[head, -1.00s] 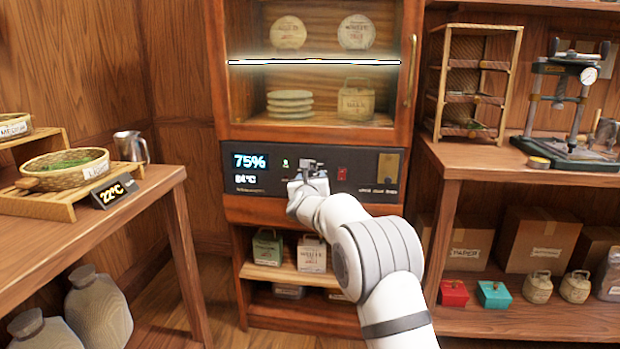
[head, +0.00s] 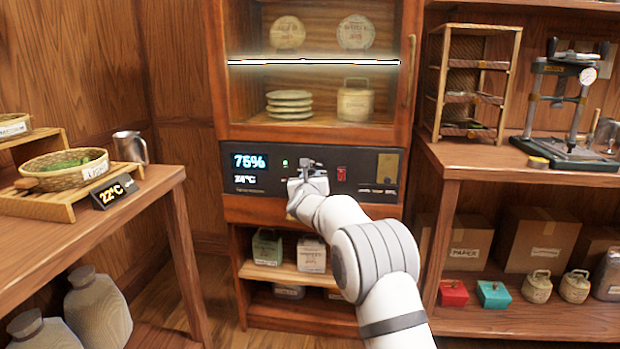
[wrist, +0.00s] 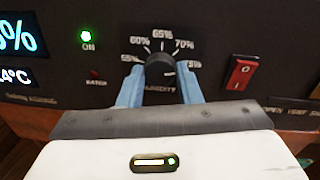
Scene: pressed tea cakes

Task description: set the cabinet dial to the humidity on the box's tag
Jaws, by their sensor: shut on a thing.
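The cabinet (head: 310,131) stands ahead with its dark control panel (head: 215,190). Its blue display (head: 249,161) reads 75%, with a temperature line below. In the wrist view, the black humidity dial (wrist: 158,68) sits under a printed scale from 55% to 75%. My gripper (wrist: 160,75) is shut on the dial, one blue finger on each side. It also shows in the head view (head: 311,172), where it covers the dial. I cannot make out the dial's pointer clearly. Several boxes are in view, and no humidity tag is legible.
A red switch (wrist: 240,73) is right of the dial, and a green ON light (wrist: 86,36) is left. A green tin (head: 267,247) and a white tin (head: 313,253) stand below the panel. Wooden tables (head: 95,215) flank the cabinet.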

